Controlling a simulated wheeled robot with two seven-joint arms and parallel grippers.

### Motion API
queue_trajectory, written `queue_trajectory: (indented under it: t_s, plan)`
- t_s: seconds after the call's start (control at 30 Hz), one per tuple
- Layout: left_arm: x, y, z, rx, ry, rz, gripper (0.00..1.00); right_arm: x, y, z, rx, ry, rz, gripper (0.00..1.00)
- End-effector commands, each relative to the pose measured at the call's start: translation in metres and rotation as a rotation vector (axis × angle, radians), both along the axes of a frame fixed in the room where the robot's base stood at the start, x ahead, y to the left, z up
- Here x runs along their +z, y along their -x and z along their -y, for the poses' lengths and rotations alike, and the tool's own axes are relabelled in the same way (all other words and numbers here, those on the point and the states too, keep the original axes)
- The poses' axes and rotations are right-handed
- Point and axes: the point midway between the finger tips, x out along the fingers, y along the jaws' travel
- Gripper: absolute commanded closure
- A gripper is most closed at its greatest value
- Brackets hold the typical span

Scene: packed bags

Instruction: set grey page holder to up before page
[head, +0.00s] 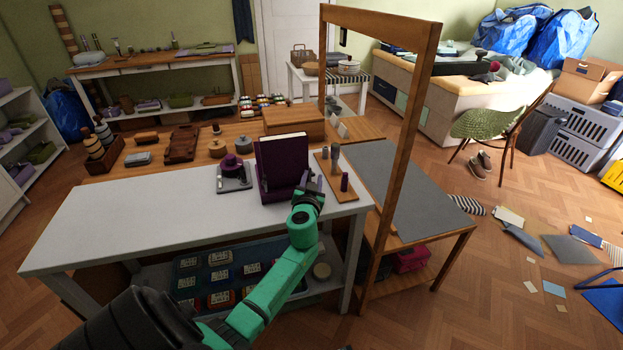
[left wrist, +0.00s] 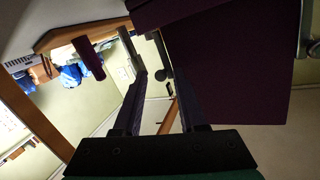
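A dark purple upright board or book (head: 282,168) with pale page edges along its top stands near the right end of the white table. It fills the upper right of the left wrist view (left wrist: 230,65). A small grey part (left wrist: 163,58) shows beside its edge, possibly the grey page holder; its up or down setting cannot be told. Another grey part (left wrist: 305,28) shows at the far right of that view. My left gripper (head: 309,192) is in front of the board's right lower edge. Its fingers (left wrist: 157,78) are apart, with the small grey part near their tips.
A wooden board (head: 334,180) with grey pegs and a purple peg (head: 344,182) stands just right of the gripper. A grey base with a purple piece (head: 233,178) is left of the board. A wooden frame post (head: 402,135) rises at right. The white tabletop (head: 130,215) is clear at left.

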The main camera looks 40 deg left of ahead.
Motion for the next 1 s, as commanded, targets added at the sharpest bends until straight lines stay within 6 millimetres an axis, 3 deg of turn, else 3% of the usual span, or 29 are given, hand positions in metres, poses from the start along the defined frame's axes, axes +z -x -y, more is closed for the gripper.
queue_trajectory:
  t_s: [0.33,0.47,0.57,0.8,1.0]
  plan:
    - [0.0,0.001,0.001,0.0,0.001,0.001,0.52,0.0,0.0,0.001,0.0,0.001,0.0,0.53]
    - [0.0,0.01,0.007,0.0,0.003,0.001,0.52,0.001,0.0,0.001,0.0,0.002,0.0,0.53]
    - [0.002,0.027,0.018,-0.001,0.005,0.0,0.52,0.001,0.0,0.001,-0.001,0.002,0.0,0.53]
    - [0.005,0.087,0.058,0.0,0.006,-0.002,0.52,-0.011,-0.001,0.001,-0.001,0.002,0.001,0.53]
    - [0.012,0.117,0.077,0.001,0.003,-0.001,0.52,-0.018,0.0,0.001,-0.001,0.002,0.0,0.53]
